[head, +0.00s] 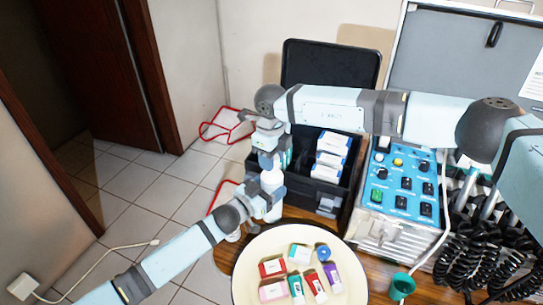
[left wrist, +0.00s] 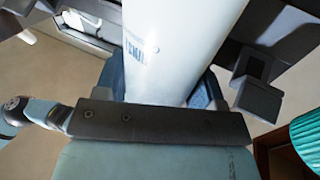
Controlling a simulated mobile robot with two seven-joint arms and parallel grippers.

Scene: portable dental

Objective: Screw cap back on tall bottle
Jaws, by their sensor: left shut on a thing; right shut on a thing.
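The tall bottle is a white cylinder (left wrist: 180,45) with blue lettering in the left wrist view. It stands between the two dark fingers of my left gripper (left wrist: 165,90), which is shut on it. In the head view my left gripper (head: 262,194) is beside the table's far left edge, and the white bottle (head: 272,179) shows partly behind it. My right gripper (head: 266,150) is directly above, pointing down and shut at the bottle's top. The cap is hidden by the fingers, so I cannot see how it sits on the bottle.
A cream round tray (head: 245,275) with several small coloured tubes and boxes lies in front. A black open case (head: 345,190) with white boxes stands behind. A blue control unit (head: 400,185), coiled black hoses (head: 470,235) and a teal cup (head: 402,284) are right. Tiled floor lies left.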

